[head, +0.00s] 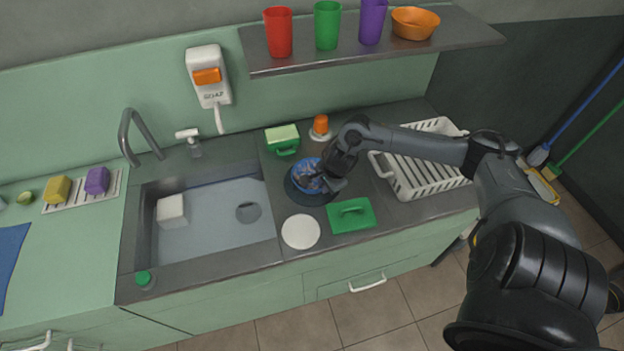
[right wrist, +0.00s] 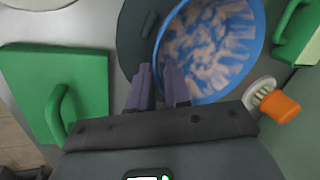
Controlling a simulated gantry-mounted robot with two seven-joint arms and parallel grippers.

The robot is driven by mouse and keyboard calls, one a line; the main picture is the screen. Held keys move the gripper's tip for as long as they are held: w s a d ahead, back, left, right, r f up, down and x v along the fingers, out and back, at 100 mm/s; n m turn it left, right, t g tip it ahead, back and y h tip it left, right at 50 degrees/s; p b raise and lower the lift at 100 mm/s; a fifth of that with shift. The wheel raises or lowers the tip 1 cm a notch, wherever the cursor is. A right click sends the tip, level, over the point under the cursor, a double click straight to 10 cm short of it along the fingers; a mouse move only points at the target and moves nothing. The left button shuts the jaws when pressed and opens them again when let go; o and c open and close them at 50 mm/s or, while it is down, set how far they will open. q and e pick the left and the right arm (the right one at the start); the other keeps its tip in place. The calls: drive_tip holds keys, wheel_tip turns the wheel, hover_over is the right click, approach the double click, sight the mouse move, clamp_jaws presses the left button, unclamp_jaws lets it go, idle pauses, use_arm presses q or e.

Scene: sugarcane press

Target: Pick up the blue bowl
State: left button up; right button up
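The blue bowl (head: 305,164) is on the counter right of the sink, over a dark round disc (head: 313,197). Its inside is stained with pale brown patches. My right gripper (head: 328,180) reaches down at the bowl's right side. In the right wrist view the bowl (right wrist: 212,45) fills the upper middle. The right gripper's fingers (right wrist: 160,72) are close together, one outside the rim and one inside, with the rim between them. Whether the bowl is clear of the disc cannot be told. My left gripper is not in view.
A green block with a handle (head: 351,215) and a white plate (head: 301,232) lie in front. A green-handled box (head: 283,139) and an orange-topped item (head: 320,127) stand behind. A white rack (head: 425,170) is right; the sink (head: 215,225) is left. A shelf (head: 370,48) hangs above.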

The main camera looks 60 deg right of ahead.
drive_tip(key=shift+w+f, duration=0.15)
drive_tip(key=shift+f, duration=0.4)
drive_tip(key=shift+d, duration=0.1)
drive_tip(key=shift+c, duration=0.3)
clamp_jaws()
drive_tip(key=shift+r, duration=0.15)
